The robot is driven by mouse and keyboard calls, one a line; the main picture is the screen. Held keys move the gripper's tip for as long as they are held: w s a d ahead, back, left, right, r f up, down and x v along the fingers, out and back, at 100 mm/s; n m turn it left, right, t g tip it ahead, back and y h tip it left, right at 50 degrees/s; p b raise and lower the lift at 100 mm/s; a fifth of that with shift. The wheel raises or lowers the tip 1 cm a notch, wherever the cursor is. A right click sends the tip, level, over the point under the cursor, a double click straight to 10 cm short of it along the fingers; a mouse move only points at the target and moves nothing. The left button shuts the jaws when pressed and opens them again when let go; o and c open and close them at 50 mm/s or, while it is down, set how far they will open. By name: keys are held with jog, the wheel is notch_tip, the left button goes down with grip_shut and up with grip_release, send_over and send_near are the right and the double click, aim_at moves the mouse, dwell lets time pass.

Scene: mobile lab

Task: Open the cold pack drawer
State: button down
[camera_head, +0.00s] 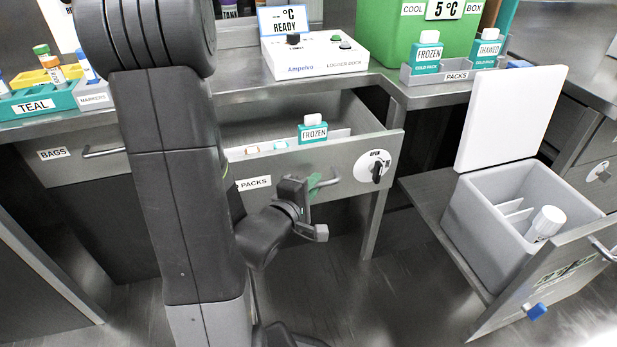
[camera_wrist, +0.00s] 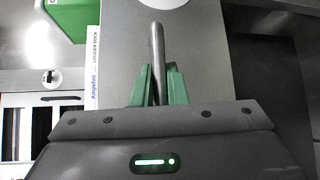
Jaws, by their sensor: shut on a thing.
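The cold pack drawer (camera_head: 345,160), labelled PACKS, is pulled out from under the counter, and its inside shows. A teal pack marked FROZEN (camera_head: 312,130) stands in it, with a few small capped items beside it. The drawer front has a round plate with a black knob marked OPEN (camera_head: 377,168). My gripper (camera_head: 312,187) is at the drawer's bar handle (camera_head: 328,181). In the wrist view the green fingers of my gripper (camera_wrist: 158,88) are closed around the handle (camera_wrist: 156,45). The handle's far end is partly hidden by my gripper and arm.
A second drawer (camera_head: 545,290) at the right is open, holding a grey box (camera_head: 505,215) with its white lid raised. The closed BAGS drawer (camera_head: 80,160) is at the left. The logger dock (camera_head: 315,55) and PACKS rack (camera_head: 450,76) stand on the counter. Floor shows between the drawers.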

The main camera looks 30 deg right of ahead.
jog(key=shift+s+a, duration=0.1)
jog(key=shift+s, duration=0.3)
jog(key=c, duration=1.5)
grip_release()
jog(key=shift+o, duration=0.2)
